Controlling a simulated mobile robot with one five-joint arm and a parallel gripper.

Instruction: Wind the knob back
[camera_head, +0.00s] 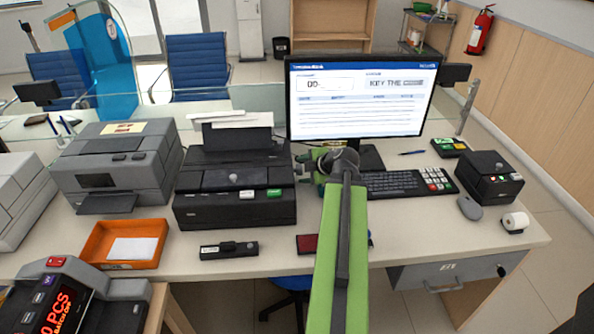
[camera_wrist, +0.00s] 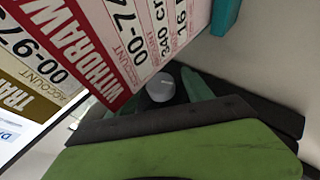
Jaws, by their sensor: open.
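A small pale round knob (camera_head: 233,178) sits on the front of the black printer (camera_head: 240,213), left of centre in the head view. Another small knob-like top (camera_head: 499,167) shows on the black box at the right. I cannot tell which is the task's knob. My gripper (camera_head: 302,169) is open, with its green jaws pointing left, just right of the printer and in front of the monitor. No object shows between its jaws. In the wrist view a grey round piece (camera_wrist: 160,87) lies beside green and black parts; I cannot tell whether it is mine.
The monitor (camera_head: 360,98) stands behind my gripper, and the keyboard (camera_head: 408,183) is to its right. Slips reading "WITHDRAW" (camera_wrist: 85,50) fill the wrist view's upper left. An orange tray (camera_head: 92,245) and black stamp-like bar (camera_head: 228,250) lie near the counter's front edge.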

